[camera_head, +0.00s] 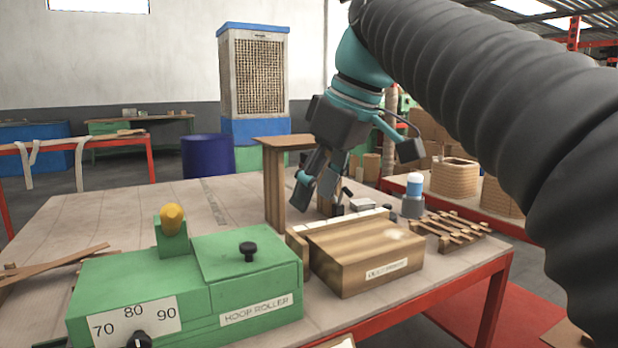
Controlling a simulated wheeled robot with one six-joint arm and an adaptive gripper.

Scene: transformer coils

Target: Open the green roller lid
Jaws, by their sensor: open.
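The green hoop roller box (150,290) stands at the front left of the table. The front carries a "HOOP ROLLER" label and a dial plate marked 70, 80, 90. A yellow-orange knob (172,217) stands on a green post at its back. My gripper (315,205) points down, open and empty, behind the wooden box, to the right of and beyond the lid. It is apart from the lid.
A wooden box (367,255) with a label stands right beside the green box. A wooden stand (273,185) rises behind, close to my gripper. The table's (110,215) back left is mostly clear.

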